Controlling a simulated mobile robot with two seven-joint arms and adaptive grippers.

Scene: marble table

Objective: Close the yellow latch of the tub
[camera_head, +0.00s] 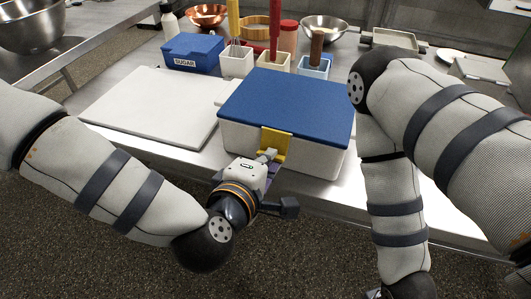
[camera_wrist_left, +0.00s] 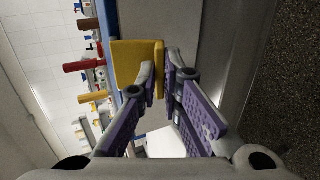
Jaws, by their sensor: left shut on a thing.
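A white tub (camera_head: 309,158) with a flat blue lid (camera_head: 290,100) stands near the front edge of the table. Its yellow latch (camera_head: 276,143) is at the middle of the front wall, just under the lid. My left gripper (camera_head: 268,155) is at the latch, its fingertips partly hidden by the wrist. In the left wrist view the yellow latch (camera_wrist_left: 136,63) lies at the fingertips of my left gripper (camera_wrist_left: 161,82), which is shut on its edge.
A white cutting board (camera_head: 150,107) lies left of the tub. Behind stand a blue sugar box (camera_head: 193,52), utensil holders (camera_head: 236,64) and several bowls (camera_head: 324,28). The steel table (camera_head: 190,155) has a narrow bare strip along its front edge.

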